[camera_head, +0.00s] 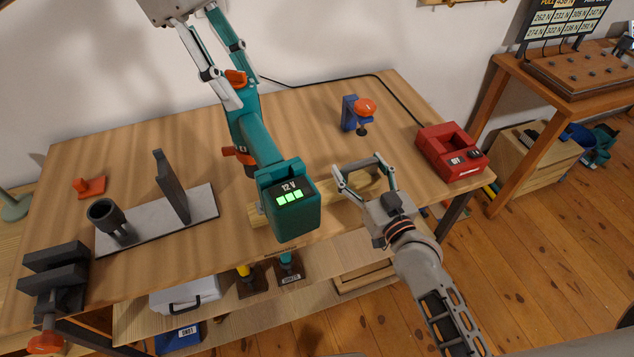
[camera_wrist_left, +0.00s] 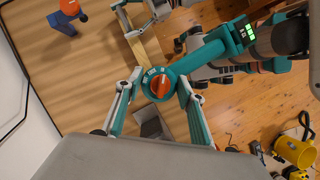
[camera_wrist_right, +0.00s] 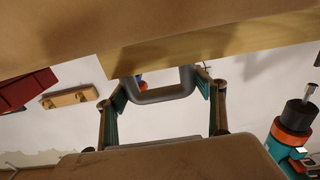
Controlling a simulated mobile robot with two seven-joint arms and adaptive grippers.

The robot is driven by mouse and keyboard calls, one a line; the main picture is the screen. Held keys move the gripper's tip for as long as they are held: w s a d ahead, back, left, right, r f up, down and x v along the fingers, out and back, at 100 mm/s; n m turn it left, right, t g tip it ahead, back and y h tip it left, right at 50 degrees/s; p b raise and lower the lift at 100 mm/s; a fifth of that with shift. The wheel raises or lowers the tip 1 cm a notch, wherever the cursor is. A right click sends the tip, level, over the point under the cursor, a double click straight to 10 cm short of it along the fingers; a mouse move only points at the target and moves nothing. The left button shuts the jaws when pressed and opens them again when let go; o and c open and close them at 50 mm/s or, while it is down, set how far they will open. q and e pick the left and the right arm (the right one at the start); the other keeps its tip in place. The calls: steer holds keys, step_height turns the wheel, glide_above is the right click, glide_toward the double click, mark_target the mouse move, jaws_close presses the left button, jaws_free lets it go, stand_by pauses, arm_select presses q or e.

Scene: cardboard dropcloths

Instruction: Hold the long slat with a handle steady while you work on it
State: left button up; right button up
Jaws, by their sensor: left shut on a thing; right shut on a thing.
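The wooden slat (camera_head: 264,215) lies along the front of the workbench, partly hidden by the teal power driver (camera_head: 262,140), whose battery reads 12 V. The slat also shows in the left wrist view (camera_wrist_left: 149,48). My left gripper (camera_head: 236,98) is shut on the driver, whose orange dial (camera_wrist_left: 158,86) faces the left wrist camera. In the right wrist view the driver's dark chuck (camera_wrist_right: 297,115) appears beside the slat, its tip apart from it. My right gripper (camera_head: 364,172) is shut on the slat's grey loop handle (camera_wrist_right: 160,96), which lies between its fingers.
A blue clamp with an orange knob (camera_head: 356,112) and a red charger (camera_head: 438,142) stand on the bench's right half. A pale plate (camera_head: 145,238) bearing a dark post and cup lies left. A dark vise (camera_head: 54,275) is at the left front edge.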

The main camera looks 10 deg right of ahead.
steer(key=o, duration=1.4)
steer(key=shift+o, duration=0.2)
steer(key=shift+s, duration=0.15)
steer(key=v, duration=1.1)
steer(key=shift+s+d, duration=0.2)
steer(key=shift+s, duration=0.15)
